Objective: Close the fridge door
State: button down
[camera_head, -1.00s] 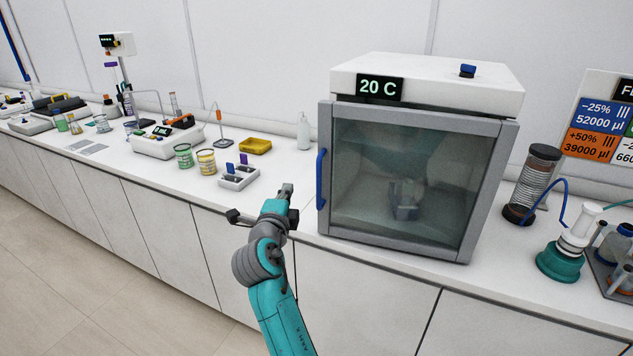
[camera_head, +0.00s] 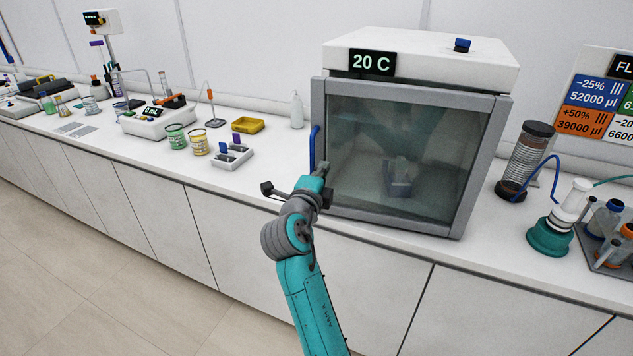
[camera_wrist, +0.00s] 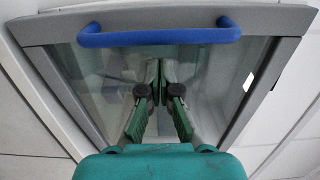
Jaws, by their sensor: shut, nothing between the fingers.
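The fridge (camera_head: 420,52) is a white box on the bench with a "20 C" display. Its door (camera_head: 405,160) is a glass pane in a grey frame, with a blue handle (camera_head: 314,149) on the left edge. The door sits at or close to the front of the box; I cannot tell whether a small gap is left. My gripper (camera_head: 323,170) is shut and empty, in front of the door's lower left, just right of the handle. In the wrist view, the fingers (camera_wrist: 157,72) point at the glass, with the handle (camera_wrist: 160,37) across the top. Contact is unclear.
A small blue-grey object (camera_head: 399,180) shows behind the glass. A coil-filled cylinder (camera_head: 526,160) and a green-based flask (camera_head: 556,230) stand right of the fridge. A small holder (camera_head: 231,156), beakers and a yellow tray (camera_head: 248,125) lie left on the bench.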

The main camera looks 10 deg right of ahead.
aim_at(330, 155)
jog(key=shift+x, duration=2.35)
jog(key=x, duration=0.4)
jog(key=shift+w, duration=0.15)
jog(key=shift+a, duration=0.2)
jog(key=shift+s, duration=0.25)
